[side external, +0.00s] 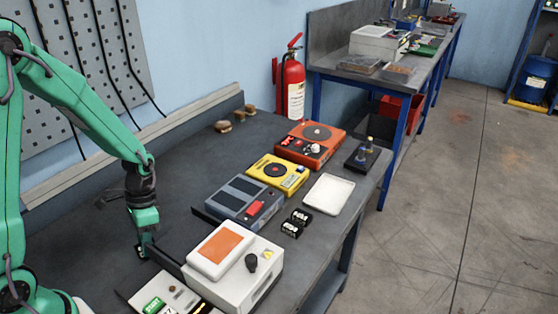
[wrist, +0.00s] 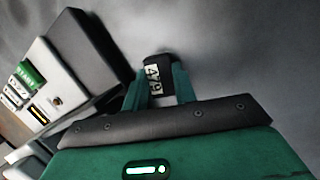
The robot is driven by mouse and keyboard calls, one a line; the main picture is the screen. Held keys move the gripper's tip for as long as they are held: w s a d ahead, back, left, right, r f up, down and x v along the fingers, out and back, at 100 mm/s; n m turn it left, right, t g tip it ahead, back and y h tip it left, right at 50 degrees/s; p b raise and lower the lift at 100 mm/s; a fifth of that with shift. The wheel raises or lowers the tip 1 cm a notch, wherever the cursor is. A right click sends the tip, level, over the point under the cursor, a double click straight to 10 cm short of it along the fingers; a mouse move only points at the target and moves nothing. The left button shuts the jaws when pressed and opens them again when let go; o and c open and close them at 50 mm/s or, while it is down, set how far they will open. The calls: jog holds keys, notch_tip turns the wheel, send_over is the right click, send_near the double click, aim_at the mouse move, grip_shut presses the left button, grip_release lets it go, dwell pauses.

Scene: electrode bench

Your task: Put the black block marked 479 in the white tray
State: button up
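The black block marked 479 (wrist: 159,63) sits between the two green fingers of my gripper (wrist: 160,82) in the wrist view, its white label facing the camera. The fingers meet both its sides, so my gripper looks shut on it. In the side view my gripper (side external: 146,248) points down low at the bench, left of the white box; the block there is small and dark and hard to make out. Whether it touches the bench is unclear. The white tray (side external: 329,193) lies flat and empty near the bench's right edge.
Two black blocks with white labels (side external: 295,222) lie left of the tray's near corner. A white box with an orange panel (side external: 233,270), a grey device (side external: 243,200), a yellow device (side external: 278,173) and a red-orange device (side external: 310,144) stand in a row between my gripper and the tray.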

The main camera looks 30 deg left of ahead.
grip_shut()
notch_tip(320, 180, up, 10)
dwell(0.8)
jog(key=shift+w, duration=0.1)
dwell(0.4)
jog(key=w+d+r, duration=0.2)
jog(key=w+r, duration=0.8)
jog(key=r, duration=0.1)
jog(key=w+d+r, duration=0.3)
jog(key=w+r, duration=0.7)
jog(key=r, duration=0.1)
jog(key=shift+r+y, duration=0.25)
jog(key=shift+y, duration=0.05)
jog(key=shift+w+f, duration=0.1)
